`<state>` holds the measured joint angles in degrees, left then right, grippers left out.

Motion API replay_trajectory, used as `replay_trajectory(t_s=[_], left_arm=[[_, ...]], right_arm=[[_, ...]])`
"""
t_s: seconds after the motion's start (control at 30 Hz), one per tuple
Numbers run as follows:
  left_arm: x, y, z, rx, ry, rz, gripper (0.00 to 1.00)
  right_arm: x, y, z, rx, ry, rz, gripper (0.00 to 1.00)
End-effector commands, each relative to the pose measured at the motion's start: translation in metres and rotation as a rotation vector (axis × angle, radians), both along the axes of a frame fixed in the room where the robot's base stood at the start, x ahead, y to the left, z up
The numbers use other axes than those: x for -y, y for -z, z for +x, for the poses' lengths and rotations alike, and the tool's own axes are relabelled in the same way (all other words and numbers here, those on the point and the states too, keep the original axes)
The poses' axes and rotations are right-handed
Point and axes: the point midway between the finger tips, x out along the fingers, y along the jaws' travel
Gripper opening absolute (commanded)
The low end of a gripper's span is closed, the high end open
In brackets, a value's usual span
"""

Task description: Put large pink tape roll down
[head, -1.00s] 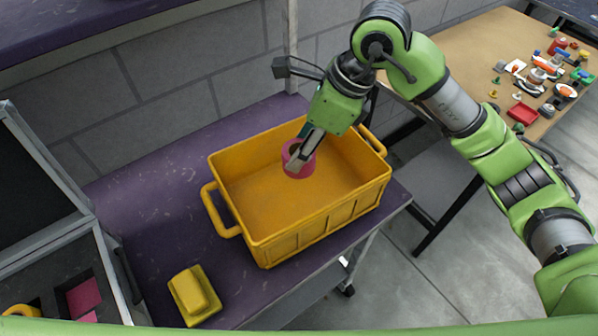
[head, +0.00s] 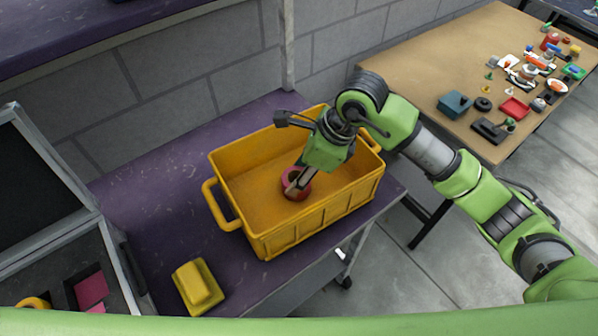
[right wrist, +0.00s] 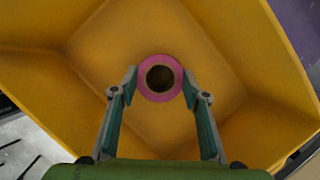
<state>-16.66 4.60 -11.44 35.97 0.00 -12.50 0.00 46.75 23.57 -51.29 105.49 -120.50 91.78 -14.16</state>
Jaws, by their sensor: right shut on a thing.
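The pink tape roll (head: 288,193) is a thick ring, down inside the yellow bin (head: 300,240), close to its floor. I cannot tell whether it touches the floor. My right gripper (head: 299,181) reaches down into the bin and is shut on the roll. In the right wrist view the roll (right wrist: 160,95) sits between the two fingertips of the gripper (right wrist: 160,84), its round hole facing the camera and the bin floor behind it. My left gripper is not in view.
The bin stands on a purple table (head: 150,230) and holds nothing else that I see. A yellow block-like object (head: 197,286) lies in front of it. An open dark case (head: 50,270) is at the left. A wooden table (head: 440,60) with several small items stands at the right.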

Motion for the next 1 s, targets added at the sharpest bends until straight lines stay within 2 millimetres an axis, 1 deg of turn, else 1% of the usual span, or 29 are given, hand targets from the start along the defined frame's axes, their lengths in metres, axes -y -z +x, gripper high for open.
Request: replay_trajectory(t_s=[0.03, 0.07, 0.1, 0.13, 0.3, 0.5, 0.57, 0.67, 0.9, 1.0], left_arm=[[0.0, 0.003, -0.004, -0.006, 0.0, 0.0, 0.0], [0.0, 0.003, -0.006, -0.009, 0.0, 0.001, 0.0], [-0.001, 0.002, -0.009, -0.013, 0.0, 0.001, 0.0], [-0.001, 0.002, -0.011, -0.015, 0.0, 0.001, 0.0], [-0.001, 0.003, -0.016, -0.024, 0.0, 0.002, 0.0], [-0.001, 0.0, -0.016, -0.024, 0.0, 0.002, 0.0], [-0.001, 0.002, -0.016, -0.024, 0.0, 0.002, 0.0], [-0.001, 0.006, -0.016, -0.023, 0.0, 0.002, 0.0], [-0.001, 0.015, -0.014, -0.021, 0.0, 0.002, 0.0], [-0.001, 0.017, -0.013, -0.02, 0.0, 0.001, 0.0]], right_arm=[[0.0, 0.002, 0.0, 0.001, 0.0, 0.0, 0.18], [0.0, 0.002, 0.0, 0.0, 0.0, 0.0, 0.47], [0.0, 0.001, 0.0, 0.0, 0.0, 0.0, 0.57], [0.0, 0.001, 0.0, 0.0, 0.0, 0.0, 0.59], [0.0, 0.001, 0.0, 0.0, 0.0, 0.0, 0.59], [0.0, -0.002, 0.0, -0.001, 0.0, 0.0, 0.59], [0.002, -0.005, 0.0, 0.001, 0.0, 0.0, 0.59], [0.007, -0.018, 0.0, 0.005, 0.0, 0.001, 0.59], [0.027, -0.067, -0.005, 0.006, 0.0, -0.001, 0.59], [0.034, -0.084, -0.008, 0.005, 0.001, 0.0, 0.59]])
